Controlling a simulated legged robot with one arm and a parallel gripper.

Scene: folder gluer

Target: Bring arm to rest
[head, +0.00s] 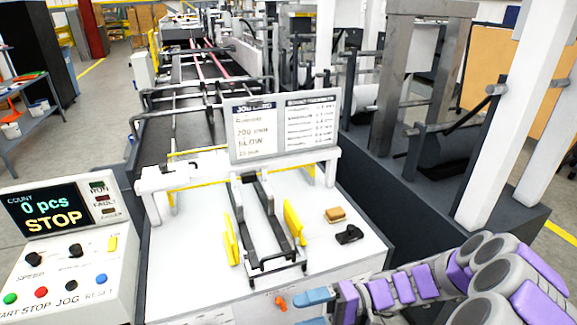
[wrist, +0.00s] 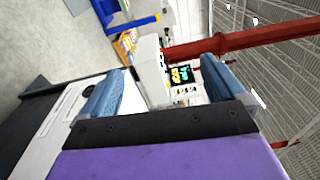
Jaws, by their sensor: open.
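My gripper (head: 298,311) shows at the bottom edge of the head view, low in front of the white machine table. Its two blue fingers are apart, and the lower one is partly cut off by the frame. In the wrist view my gripper (wrist: 162,83) has its blue finger pads wide apart with nothing between them. My purple and grey arm is folded at the lower right of the head view. The wrist view is turned on its side and looks past the fingers toward the control panel (wrist: 182,75).
The white table (head: 190,275) holds a dark metal guide frame with yellow side plates, a tan block (head: 335,215) and a small black item (head: 349,235). A job card (head: 284,131) stands behind. The control panel (head: 65,250) at left reads "0 pcs STOP". A white post (head: 515,120) rises at right.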

